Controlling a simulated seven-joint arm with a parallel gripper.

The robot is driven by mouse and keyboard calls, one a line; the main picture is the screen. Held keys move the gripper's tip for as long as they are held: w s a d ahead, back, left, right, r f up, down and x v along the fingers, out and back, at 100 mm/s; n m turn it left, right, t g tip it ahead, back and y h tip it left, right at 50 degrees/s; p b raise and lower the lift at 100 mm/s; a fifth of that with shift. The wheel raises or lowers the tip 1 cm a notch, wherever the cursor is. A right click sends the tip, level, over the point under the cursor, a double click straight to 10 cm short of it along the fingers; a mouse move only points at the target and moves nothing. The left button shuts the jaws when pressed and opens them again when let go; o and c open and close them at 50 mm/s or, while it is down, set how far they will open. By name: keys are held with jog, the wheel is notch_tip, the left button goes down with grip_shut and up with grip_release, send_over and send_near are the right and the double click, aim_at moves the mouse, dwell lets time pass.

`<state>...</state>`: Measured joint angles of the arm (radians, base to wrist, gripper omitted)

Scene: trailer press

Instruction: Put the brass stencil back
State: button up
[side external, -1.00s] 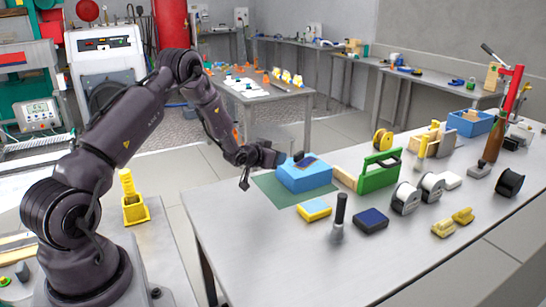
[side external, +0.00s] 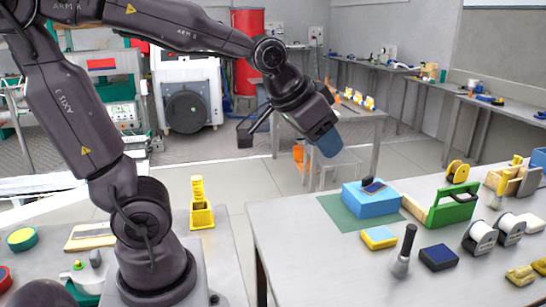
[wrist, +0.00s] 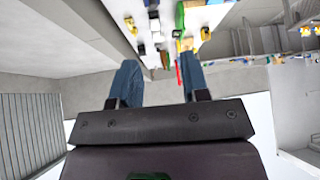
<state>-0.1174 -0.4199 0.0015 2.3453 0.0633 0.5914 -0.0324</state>
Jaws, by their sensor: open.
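A light blue block (side external: 371,200) stands on a green mat (side external: 337,212) on the grey table. A small thin plate with a brassy edge (side external: 376,188) lies on the block's top and may be the brass stencil; it is too small to be sure.
A green-handled tool (side external: 452,207) stands right of the block. White spools (side external: 480,237) are at right. The table's front left is bare.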

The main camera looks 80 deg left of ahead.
jog(key=shift+o, duration=0.5)
jog(key=s+d+m+g+h, duration=0.1)
jog(key=s+d, duration=0.3)
jog(key=s, duration=0.5)
jog(key=shift+s+f, duration=0.3)
jog(key=shift+f, duration=0.1)
